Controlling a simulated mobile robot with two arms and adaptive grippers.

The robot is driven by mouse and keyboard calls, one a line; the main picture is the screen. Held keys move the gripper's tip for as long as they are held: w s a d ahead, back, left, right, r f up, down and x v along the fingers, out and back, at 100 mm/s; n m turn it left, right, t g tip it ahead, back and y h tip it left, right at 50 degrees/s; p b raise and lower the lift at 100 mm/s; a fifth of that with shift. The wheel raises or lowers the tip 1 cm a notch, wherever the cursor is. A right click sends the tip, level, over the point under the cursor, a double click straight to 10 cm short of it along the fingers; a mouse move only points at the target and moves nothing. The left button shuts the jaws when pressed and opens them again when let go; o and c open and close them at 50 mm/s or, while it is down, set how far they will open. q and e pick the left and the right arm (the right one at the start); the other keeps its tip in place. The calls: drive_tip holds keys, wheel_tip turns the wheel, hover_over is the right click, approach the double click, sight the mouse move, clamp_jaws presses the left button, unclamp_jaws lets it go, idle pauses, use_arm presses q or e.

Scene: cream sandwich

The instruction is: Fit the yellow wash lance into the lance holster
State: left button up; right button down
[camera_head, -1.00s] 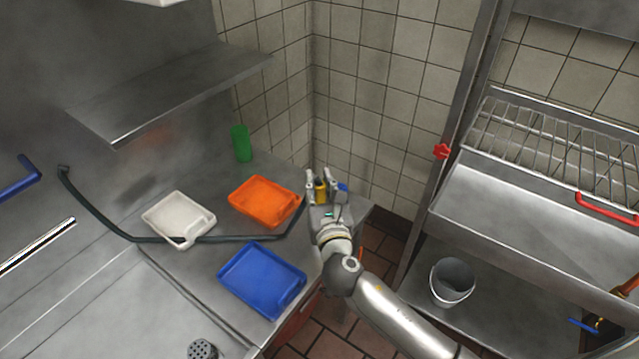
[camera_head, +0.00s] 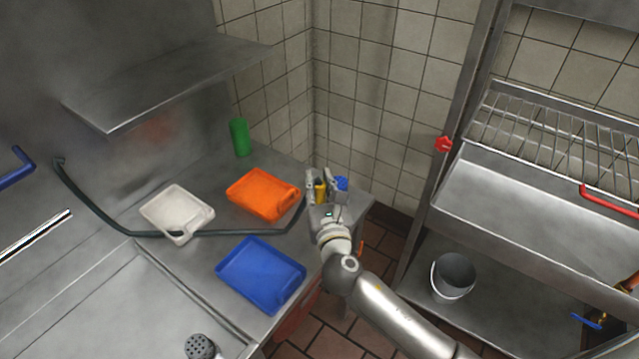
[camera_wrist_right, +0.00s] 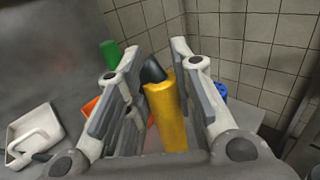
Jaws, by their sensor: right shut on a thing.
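The yellow wash lance (camera_head: 320,190) is held upright between the fingers of my right gripper (camera_head: 320,174), over the far right corner of the steel counter. In the right wrist view the lance (camera_wrist_right: 170,118) is a thick yellow cylinder with a black part (camera_wrist_right: 153,71) beside its top, between the fingers of the gripper (camera_wrist_right: 155,48). A small blue object (camera_head: 341,183) stands just right of the gripper; it also shows partly behind the right finger in the wrist view (camera_wrist_right: 221,92). I cannot tell whether it is the holster. My left gripper is out of view.
A black hose (camera_head: 215,234) runs across the counter toward my right gripper. White (camera_head: 177,212), orange (camera_head: 262,194) and blue (camera_head: 260,274) trays and a green cylinder (camera_head: 239,137) stand on the counter. A tiled wall lies behind. A grey bucket (camera_head: 453,276) sits on the low right shelf.

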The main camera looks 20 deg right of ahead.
drive_tip(key=shift+f, duration=0.25)
drive_tip(key=c, duration=1.2)
unclamp_jaws()
drive_tip(key=shift+o, duration=0.2)
drive_tip(key=shift+s, duration=0.1)
drive_tip(key=s+a, duration=0.1)
drive_tip(key=s, duration=1)
drive_tip(key=shift+s+a, duration=0.25)
drive_tip(key=shift+s, duration=0.15)
